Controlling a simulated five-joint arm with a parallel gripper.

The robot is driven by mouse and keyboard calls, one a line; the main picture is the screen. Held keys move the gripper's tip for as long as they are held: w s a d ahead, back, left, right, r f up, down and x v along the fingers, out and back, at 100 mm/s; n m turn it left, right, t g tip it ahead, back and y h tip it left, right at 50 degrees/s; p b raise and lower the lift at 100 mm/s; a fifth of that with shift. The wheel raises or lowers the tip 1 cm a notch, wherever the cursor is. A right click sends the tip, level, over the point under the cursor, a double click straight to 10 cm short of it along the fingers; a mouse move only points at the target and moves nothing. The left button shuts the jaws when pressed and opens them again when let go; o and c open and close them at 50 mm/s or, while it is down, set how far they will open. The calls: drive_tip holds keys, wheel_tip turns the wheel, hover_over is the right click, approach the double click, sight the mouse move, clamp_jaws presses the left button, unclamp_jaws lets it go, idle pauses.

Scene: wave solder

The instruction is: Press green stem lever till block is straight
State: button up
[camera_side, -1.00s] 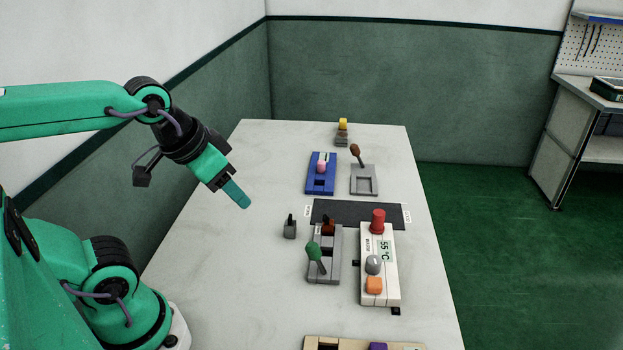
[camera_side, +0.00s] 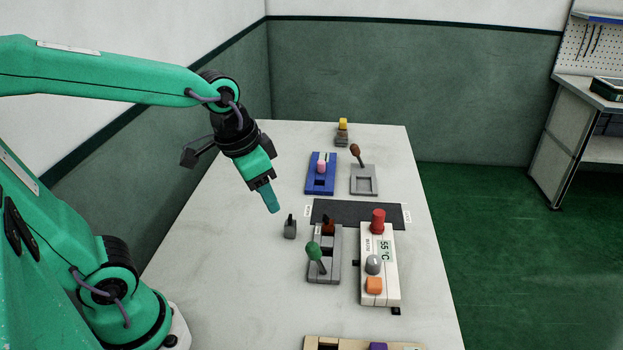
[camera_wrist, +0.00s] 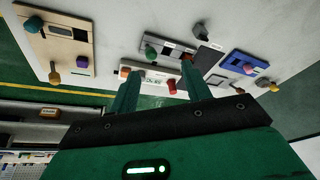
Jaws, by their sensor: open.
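The green-knobbed lever (camera_side: 314,252) leans to the left on a grey base (camera_side: 325,277) with dark slots. A dark red-brown knob (camera_side: 328,224) sits at the far end of the same base. The green knob also shows in the wrist view (camera_wrist: 151,52). A small dark grey block (camera_side: 290,229) with a short black stem stands left of the base, apart from it. My gripper (camera_side: 273,208) is above the table, left of and beyond the green lever, and touches nothing. In the wrist view its two green fingers (camera_wrist: 160,85) stand apart with nothing between them.
A white panel (camera_side: 391,282) with red, grey and orange knobs and a 55 °C display stands right of the lever base. A dark mat (camera_side: 345,212) lies beyond. A blue base (camera_side: 320,187) and a grey lever frame (camera_side: 364,190) stand farther back. The table's left side is clear.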

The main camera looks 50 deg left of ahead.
sight(315, 257)
drive_tip(key=w+d+f+m+g, duration=0.1)
drive_tip(key=w+f, duration=0.1)
drive_tip(key=f, duration=0.1)
drive_tip(key=w+d+f+m+g, duration=0.1)
drive_tip(key=w+f, duration=0.2)
drive_tip(key=f, duration=0.1)
drive_tip(key=w+d+f+m+g, duration=0.1)
drive_tip(key=w+f, duration=0.2)
drive_tip(key=shift+w+d+f+m+g, duration=0.2)
drive_tip(key=shift+d+m+g, duration=0.1)
drive_tip(key=shift+m, duration=0.1)
drive_tip(key=shift+w+d+f, duration=0.1)
drive_tip(key=shift+w+f, duration=0.05)
drive_tip(key=shift+f, duration=0.25)
drive_tip(key=shift+f, duration=0.1)
drive_tip(key=shift+s+d+f, duration=0.1)
drive_tip(key=shift+d+f, duration=0.05)
drive_tip(key=shift+f, duration=1.75)
drive_tip(key=shift+s+d+f, duration=0.1)
drive_tip(key=shift+d+f, duration=0.05)
drive_tip(key=shift+f, duration=1.75)
clamp_jaws()
